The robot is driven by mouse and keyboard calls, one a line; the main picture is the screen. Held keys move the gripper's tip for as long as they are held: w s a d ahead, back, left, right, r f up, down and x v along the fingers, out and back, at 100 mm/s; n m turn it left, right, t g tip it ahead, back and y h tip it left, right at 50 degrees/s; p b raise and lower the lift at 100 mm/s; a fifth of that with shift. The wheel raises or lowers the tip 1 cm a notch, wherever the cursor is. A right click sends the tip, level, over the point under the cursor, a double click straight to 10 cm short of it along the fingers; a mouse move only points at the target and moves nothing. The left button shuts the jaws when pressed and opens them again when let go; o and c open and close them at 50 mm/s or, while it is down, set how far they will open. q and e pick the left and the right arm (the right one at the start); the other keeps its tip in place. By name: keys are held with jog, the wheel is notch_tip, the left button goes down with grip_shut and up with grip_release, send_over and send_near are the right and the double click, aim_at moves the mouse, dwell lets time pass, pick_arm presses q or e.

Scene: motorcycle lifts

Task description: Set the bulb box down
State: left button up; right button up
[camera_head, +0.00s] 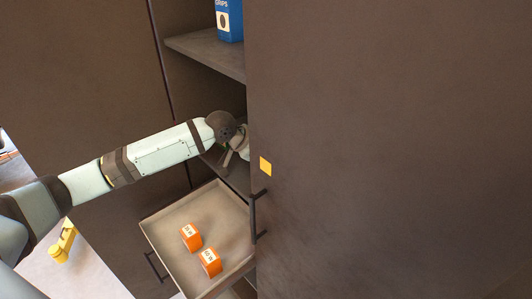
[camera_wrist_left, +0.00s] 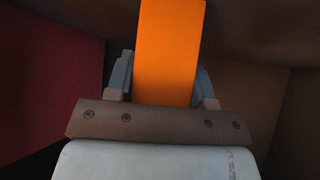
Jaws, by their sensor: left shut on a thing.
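My left gripper (camera_wrist_left: 163,78) is shut on an orange box, the bulb box (camera_wrist_left: 169,45), which sits between its two fingers in the left wrist view. In the head view the left gripper (camera_head: 238,150) reaches into the cabinet at the middle shelf (camera_head: 226,172), partly behind the brown door panel. My right gripper is not in view.
Below, an open drawer (camera_head: 165,225) holds two orange labelled boxes (camera_head: 191,238) (camera_head: 210,262). A blue box (camera_head: 229,20) stands on the upper shelf (camera_head: 205,50).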

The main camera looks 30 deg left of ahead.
pick_arm(q)
jog(key=shift+f, duration=0.1)
jog(key=o, duration=0.7)
jog(key=shift+o, duration=1.1)
jog(key=v, duration=1.2)
jog(key=shift+s+a, duration=0.1)
jog(key=shift+s, duration=0.05)
